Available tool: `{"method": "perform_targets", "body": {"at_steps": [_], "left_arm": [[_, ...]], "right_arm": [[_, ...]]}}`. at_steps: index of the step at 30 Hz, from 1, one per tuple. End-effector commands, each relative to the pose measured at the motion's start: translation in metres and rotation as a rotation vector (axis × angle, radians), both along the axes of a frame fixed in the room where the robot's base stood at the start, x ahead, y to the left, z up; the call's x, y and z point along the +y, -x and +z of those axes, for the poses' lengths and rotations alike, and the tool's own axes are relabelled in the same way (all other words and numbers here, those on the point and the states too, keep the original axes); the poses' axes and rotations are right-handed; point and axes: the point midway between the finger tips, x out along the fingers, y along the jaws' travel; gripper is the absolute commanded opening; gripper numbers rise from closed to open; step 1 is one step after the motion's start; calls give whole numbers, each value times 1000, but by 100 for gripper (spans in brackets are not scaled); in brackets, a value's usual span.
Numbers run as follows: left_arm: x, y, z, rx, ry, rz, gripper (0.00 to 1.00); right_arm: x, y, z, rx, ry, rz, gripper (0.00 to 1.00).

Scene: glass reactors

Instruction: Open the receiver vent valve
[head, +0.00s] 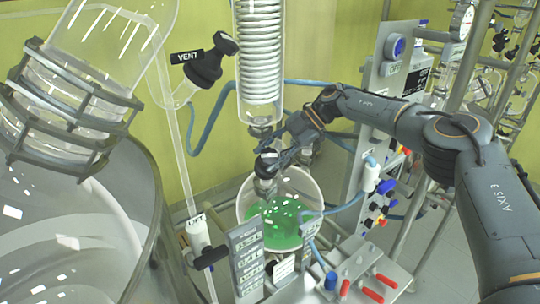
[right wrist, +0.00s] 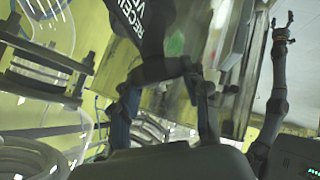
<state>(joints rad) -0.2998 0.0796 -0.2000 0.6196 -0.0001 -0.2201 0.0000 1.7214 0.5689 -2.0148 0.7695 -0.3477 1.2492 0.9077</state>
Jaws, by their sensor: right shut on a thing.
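The round receiver flask (head: 247,208) with green liquid stands below the coiled glass condenser (head: 260,50) in the head view. A dark valve part (head: 266,165) sits at the flask's top. My right gripper (head: 276,153) reaches in from the right and is shut on it. In the right wrist view, my right gripper (right wrist: 168,90) has its fingers on either side of a black valve handle (right wrist: 155,68). A black label (right wrist: 130,15), partly readable as "RECEIVER V", is beside it. My left gripper (right wrist: 284,30) shows small in the right wrist view, its fingers apart and empty.
A glass vessel with a metal clamp ring (head: 65,110) fills the left. A black knob labelled VENT (head: 207,68) is on the glass tubing there. A panel with gauges and knobs (head: 385,70) stands behind my right arm. Blue hoses (head: 215,120) run close to the condenser.

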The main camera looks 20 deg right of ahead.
Motion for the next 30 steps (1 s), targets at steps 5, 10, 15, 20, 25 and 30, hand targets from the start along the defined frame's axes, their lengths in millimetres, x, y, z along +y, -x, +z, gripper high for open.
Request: {"method": "perform_targets", "body": {"at_steps": [5, 10, 15, 20, 25, 30], "left_arm": [[0, 0, 0, 0, 0, 0, 70], [0, 0, 0, 0, 0, 0, 70], [0, 0, 0, 0, 0, 0, 70], [0, 0, 0, 0, 0, 0, 70], [3, 1, 0, 0, -3, 0, 70], [1, 0, 0, 0, -1, 0, 70]], "right_arm": [[1, 1, -2, 2, 2, 5, 14], [1, 1, -2, 3, 1, 4, 54], [1, 1, -2, 2, 1, 4, 69], [1, 1, -1, 1, 1, 2, 69], [1, 0, 8, 0, -1, 1, 69], [1, -1, 37, -4, -2, 2, 69]]}}
